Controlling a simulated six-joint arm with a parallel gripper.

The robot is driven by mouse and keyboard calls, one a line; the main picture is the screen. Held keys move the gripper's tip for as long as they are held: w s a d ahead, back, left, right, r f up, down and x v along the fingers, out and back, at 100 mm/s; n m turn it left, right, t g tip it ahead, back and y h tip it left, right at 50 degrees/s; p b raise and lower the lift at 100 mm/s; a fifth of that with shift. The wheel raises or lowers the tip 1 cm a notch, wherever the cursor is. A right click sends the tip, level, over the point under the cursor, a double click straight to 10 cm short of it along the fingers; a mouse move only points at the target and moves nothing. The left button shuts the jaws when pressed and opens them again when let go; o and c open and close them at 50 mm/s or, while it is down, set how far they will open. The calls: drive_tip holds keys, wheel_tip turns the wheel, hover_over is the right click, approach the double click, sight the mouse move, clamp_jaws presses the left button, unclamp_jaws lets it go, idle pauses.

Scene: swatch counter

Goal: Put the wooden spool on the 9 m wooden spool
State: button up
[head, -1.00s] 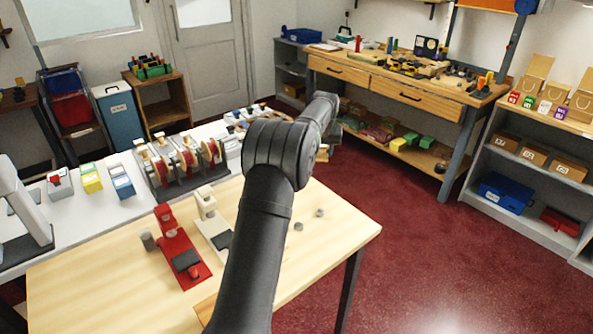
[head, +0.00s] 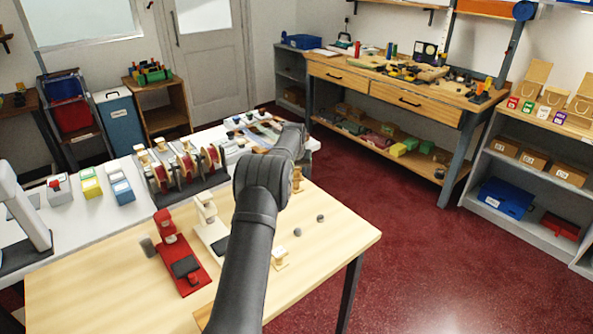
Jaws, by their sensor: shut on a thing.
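My gripper (head: 299,163) is at the far end of my arm, small and partly hidden behind my own forearm. It is shut on a wooden spool (head: 297,180), which shows just below it, above the far right part of the wooden table. Another pale wooden spool (head: 280,259) stands on the table just right of my arm, nearer the camera and apart from the held one. Its length marking is too small to read, so I cannot tell whether it is the 9 m spool.
A red stand (head: 180,262) and a cream stand (head: 211,226) are on the table (head: 325,262) left of my arm. Two small grey discs (head: 298,232) lie to the right. A rack of red reels (head: 185,167) stands on the white counter behind. The table's right front is clear.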

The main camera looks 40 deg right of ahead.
drive_tip(key=shift+f, duration=0.1)
drive_tip(key=o, duration=1)
drive_tip(key=v, duration=1.2)
